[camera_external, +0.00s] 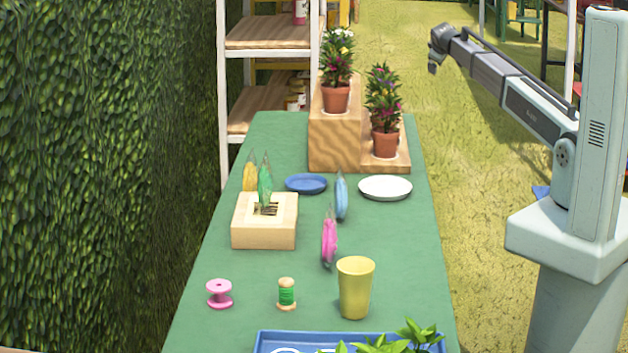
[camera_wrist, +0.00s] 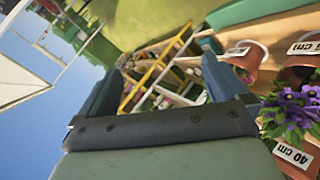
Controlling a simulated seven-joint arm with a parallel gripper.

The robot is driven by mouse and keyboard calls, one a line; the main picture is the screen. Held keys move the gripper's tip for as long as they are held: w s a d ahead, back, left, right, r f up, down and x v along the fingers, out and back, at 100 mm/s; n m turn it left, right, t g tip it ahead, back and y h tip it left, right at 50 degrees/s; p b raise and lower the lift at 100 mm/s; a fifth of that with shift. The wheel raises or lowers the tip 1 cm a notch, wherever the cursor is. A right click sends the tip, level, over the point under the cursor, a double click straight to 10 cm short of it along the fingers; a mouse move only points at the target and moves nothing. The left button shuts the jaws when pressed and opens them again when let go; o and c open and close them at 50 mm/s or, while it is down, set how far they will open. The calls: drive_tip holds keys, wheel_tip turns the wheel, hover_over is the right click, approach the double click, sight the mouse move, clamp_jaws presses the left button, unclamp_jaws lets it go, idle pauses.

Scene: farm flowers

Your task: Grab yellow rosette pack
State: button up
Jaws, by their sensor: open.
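The yellow rosette pack (camera_external: 249,172) stands upright on the green table, on the left side behind the wooden block. The green pack (camera_external: 265,180) stands in the slotted wooden block (camera_external: 265,228) and partly overlaps it in the external view. A blue pack (camera_external: 341,196) and a pink pack (camera_external: 329,240) stand to the right. My gripper (camera_external: 433,65) is open and empty, raised off the table's right side, far from the yellow pack. In the wrist view my gripper (camera_wrist: 158,80) has its two fingers apart with nothing between them; no pack shows there.
Two potted plants (camera_external: 335,97) (camera_external: 385,143) stand on wooden steps (camera_external: 332,145) at the back. A blue plate (camera_external: 306,183) and a white plate (camera_external: 385,187) lie mid-table. A yellow cup (camera_external: 355,288), spools (camera_external: 219,294) and a blue tray (camera_external: 262,343) are in front.

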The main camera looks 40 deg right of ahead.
drive_tip(key=w+a+r+t, duration=0.1)
drive_tip(key=w+a+r, duration=0.4)
drive_tip(key=a+r, duration=0.3)
drive_tip(key=w+a+r+n+t+y, duration=0.1)
drive_tip(key=w+a+n+y, duration=0.15)
drive_tip(key=a, duration=1.15)
drive_tip(key=n+g+y, duration=0.4)
drive_tip(key=g+y, duration=0.2)
drive_tip(key=y, duration=0.3)
approach(252, 166)
drive_tip(key=x, duration=1.1)
drive_tip(key=shift+s+a+f, duration=0.1)
drive_tip(key=shift+a+f, duration=0.05)
drive_tip(key=shift+f, duration=0.05)
drive_tip(key=c, duration=0.7)
